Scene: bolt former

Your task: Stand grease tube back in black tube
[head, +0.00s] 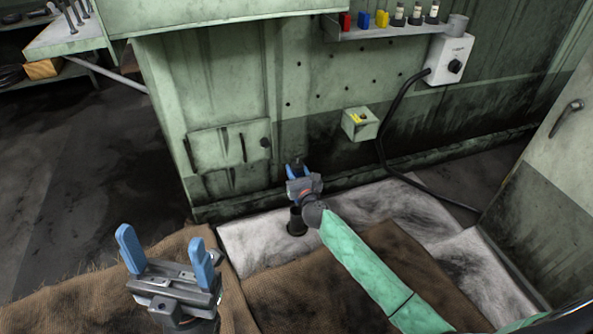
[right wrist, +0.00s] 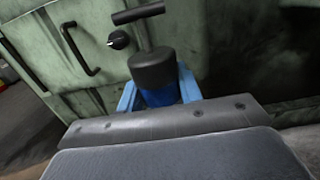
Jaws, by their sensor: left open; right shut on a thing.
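The grease tube (right wrist: 153,72) has a blue body, a black cap and a dark T-shaped handle in the right wrist view. My right gripper (head: 297,170) is shut on it, with a blue finger on each side. In the head view only a small dark top of it shows between the fingers. The black tube (head: 296,223) stands upright on the pale cloth, just below my right gripper in the picture. The grease tube's lower end is hidden, so I cannot tell whether it is inside the black tube. My left gripper (head: 161,247) is open and empty at the lower left.
Pale stained cloth (head: 245,236) and brown sacking (head: 275,290) cover the floor. The green machine wall (head: 235,95) rises close behind my right gripper, with a small box (head: 360,124) on it. A black cable (head: 381,140) hangs from a switch box (head: 449,60) at the right.

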